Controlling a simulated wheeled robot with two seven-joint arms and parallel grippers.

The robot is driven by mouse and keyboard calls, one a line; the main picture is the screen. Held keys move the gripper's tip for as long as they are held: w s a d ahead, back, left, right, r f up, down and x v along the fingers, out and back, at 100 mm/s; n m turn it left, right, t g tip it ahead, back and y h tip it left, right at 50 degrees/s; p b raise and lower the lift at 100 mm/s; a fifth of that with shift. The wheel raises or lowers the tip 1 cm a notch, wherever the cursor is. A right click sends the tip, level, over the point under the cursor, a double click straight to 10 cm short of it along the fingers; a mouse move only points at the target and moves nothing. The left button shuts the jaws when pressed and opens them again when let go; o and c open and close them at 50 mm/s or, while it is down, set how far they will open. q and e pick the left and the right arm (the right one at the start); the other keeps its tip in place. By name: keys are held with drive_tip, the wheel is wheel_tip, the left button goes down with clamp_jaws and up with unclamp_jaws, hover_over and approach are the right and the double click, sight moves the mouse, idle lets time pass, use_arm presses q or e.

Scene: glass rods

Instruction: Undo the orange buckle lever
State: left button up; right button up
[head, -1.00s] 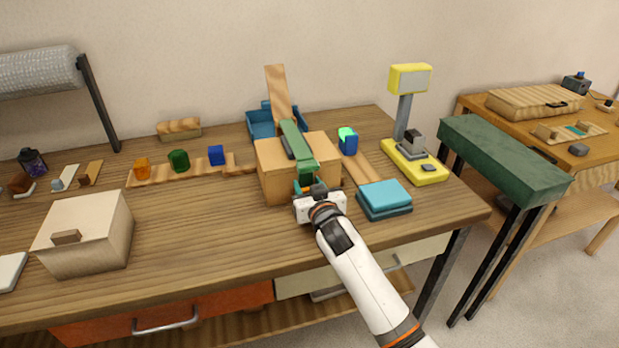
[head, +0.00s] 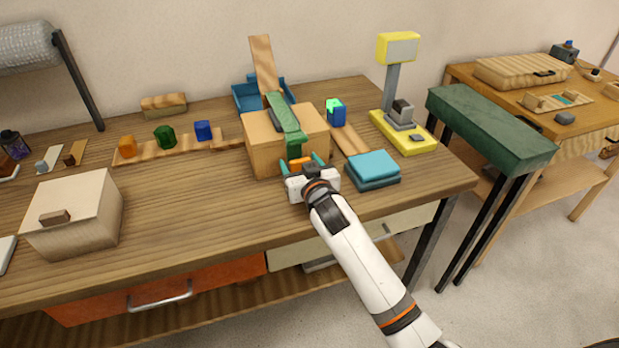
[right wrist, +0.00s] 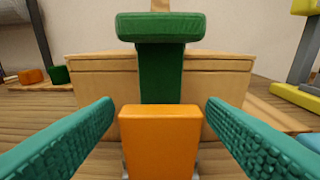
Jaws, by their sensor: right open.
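The orange buckle lever (head: 300,164) is at the front of the tan box (head: 262,150), below the end of a green strap (head: 288,122). In the right wrist view the lever (right wrist: 160,142) is a plain orange block, upright in front of the green post and crossbar (right wrist: 160,27). My right gripper (head: 301,161) is open, with one teal finger on each side of the lever. In the wrist view gaps show between the lever and both fingers (right wrist: 160,108). The lever's lower end is cut off there. My left gripper is not in view.
Teal folded cloths (head: 372,168) lie right of the box, and a yellow-based stand (head: 405,135) is behind them. A blue block (head: 337,114) with a bright green top stands beside the box. A pale lidded box (head: 75,215) is at left. The table between is clear.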

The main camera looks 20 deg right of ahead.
drive_tip(key=s, duration=0.6)
drive_tip(key=s+r, duration=0.1)
drive_tip(key=s, duration=0.2)
drive_tip(key=shift+s+d+r, duration=0.1)
drive_tip(key=shift+d, duration=0.1)
